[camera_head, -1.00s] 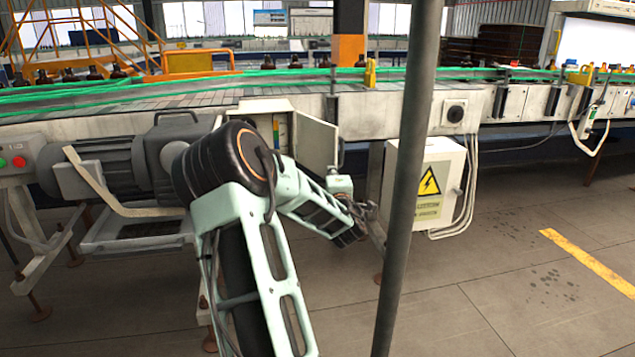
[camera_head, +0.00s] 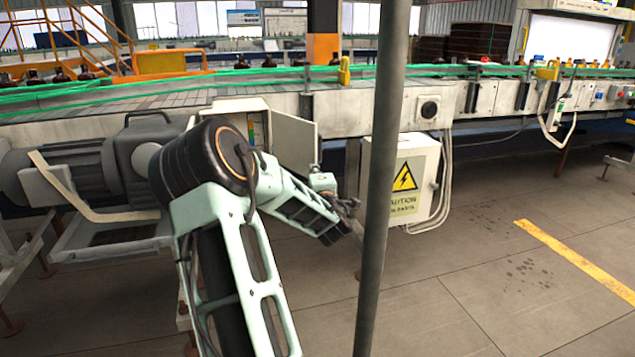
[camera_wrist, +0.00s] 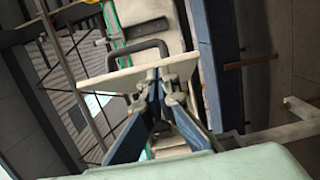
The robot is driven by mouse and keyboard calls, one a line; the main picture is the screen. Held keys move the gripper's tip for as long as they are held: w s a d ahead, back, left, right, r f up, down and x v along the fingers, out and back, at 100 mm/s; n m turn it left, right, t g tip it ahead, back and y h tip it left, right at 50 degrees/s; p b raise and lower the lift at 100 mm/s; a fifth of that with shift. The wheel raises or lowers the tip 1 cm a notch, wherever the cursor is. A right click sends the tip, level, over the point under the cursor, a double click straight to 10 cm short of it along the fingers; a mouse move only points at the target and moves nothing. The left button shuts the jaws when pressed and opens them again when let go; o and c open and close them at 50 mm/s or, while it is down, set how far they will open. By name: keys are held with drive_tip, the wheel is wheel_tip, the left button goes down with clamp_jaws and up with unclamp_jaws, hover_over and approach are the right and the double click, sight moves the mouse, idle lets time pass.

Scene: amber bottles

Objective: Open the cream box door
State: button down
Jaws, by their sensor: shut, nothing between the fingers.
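The cream box (camera_head: 236,106) is mounted on the conveyor's side at left of centre in the head view, partly hidden behind my arm. Its door (camera_head: 293,142) stands swung open to the right, with a dark handle near its outer edge. In the wrist view a pale panel (camera_wrist: 98,77), which looks like this door, is seen nearly edge-on with a dark bar handle (camera_wrist: 137,53) beyond it. My gripper (camera_wrist: 157,76) is shut and empty, its tips close against the panel; I cannot tell if they touch. In the head view the fingertips are hard to make out.
A dark pole (camera_head: 381,180) stands in front of my arm's end. A white caution box (camera_head: 412,185) hangs to the right. A grey motor (camera_head: 85,170) sits left under the conveyor (camera_head: 340,108). Open floor (camera_head: 480,290) lies at the right.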

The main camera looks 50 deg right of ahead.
drive_tip(key=v, duration=1)
drive_tip(key=shift+s+a, duration=0.15)
drive_tip(key=shift+s, duration=0.1)
drive_tip(key=shift+w+r, duration=0.1)
